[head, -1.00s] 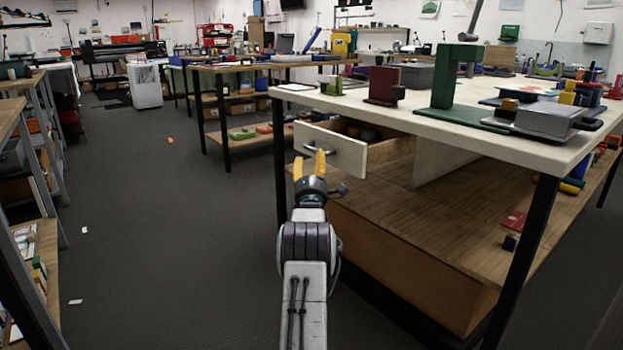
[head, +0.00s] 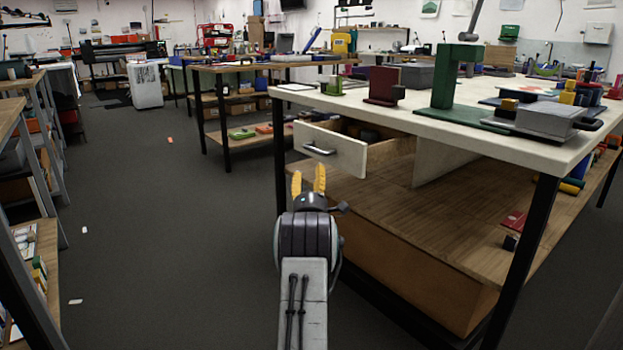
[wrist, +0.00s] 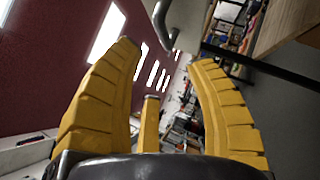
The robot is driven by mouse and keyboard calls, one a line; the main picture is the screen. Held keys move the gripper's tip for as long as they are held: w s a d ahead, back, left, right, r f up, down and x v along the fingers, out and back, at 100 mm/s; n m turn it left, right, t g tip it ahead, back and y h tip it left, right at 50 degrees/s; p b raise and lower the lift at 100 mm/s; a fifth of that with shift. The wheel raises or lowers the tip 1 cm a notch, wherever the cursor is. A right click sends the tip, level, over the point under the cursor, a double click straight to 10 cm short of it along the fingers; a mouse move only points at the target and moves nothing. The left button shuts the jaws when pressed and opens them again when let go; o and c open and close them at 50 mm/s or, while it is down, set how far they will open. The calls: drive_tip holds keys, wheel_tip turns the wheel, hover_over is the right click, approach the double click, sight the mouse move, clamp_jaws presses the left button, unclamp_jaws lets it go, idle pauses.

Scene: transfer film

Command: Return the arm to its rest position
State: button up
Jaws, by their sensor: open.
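My gripper (head: 308,180) has yellow fingers that point upward in the head view. It is open, with a clear gap between the fingers. It stands in front of and below the pulled-out drawer (head: 345,158) of the white-topped workbench, apart from the drawer's dark handle (head: 319,150). In the wrist view the yellow fingers of my gripper (wrist: 168,60) are spread and nothing is between them. A curved grey metal piece (wrist: 180,22), probably the drawer handle, shows just beyond the fingertips at the top.
The white-topped workbench (head: 450,122) stands on the right, with a wooden lower shelf (head: 420,215) and black legs. Shelving (head: 35,150) runs along the left edge. The dark floor (head: 170,230) between them is mostly open, with a few small scraps on it.

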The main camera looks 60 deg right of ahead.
idle(0.5)
drive_tip(key=w+a+r+m+t+y+p, duration=0.1)
drive_tip(key=w+a+r+m+y+p, duration=0.1)
drive_tip(key=w+a+r+y+p, duration=0.7)
drive_tip(key=w+a+r+m+y+p, duration=0.1)
drive_tip(key=a+r+p, duration=0.3)
drive_tip(key=a, duration=0.4)
drive_tip(key=w+a+r+m+g+y+p, duration=0.15)
drive_tip(key=a+r+p, duration=0.25)
drive_tip(key=a, duration=0.5)
drive_tip(key=a+r+m+t+y+p, duration=0.1)
drive_tip(key=a+r+y+p, duration=0.15)
drive_tip(key=a+p, duration=0.4)
drive_tip(key=s+a+r+m+g+y+p, duration=0.1)
drive_tip(key=s+a+r+g+y+p, duration=0.25)
drive_tip(key=a, duration=0.55)
drive_tip(key=s+a+r+m+p, duration=0.15)
drive_tip(key=s+a+p, duration=0.25)
drive_tip(key=s+a, duration=0.4)
drive_tip(key=s+a+r+m+g+y+p, duration=0.1)
drive_tip(key=s+a+p, duration=0.3)
drive_tip(key=s, duration=0.4)
drive_tip(key=s+a+r+m+g+y+p, duration=0.1)
drive_tip(key=s+a+g+p, duration=0.3)
drive_tip(key=s, duration=0.4)
drive_tip(key=shift+a+r+m, duration=0.4)
drive_tip(key=shift+a+r, duration=0.5)
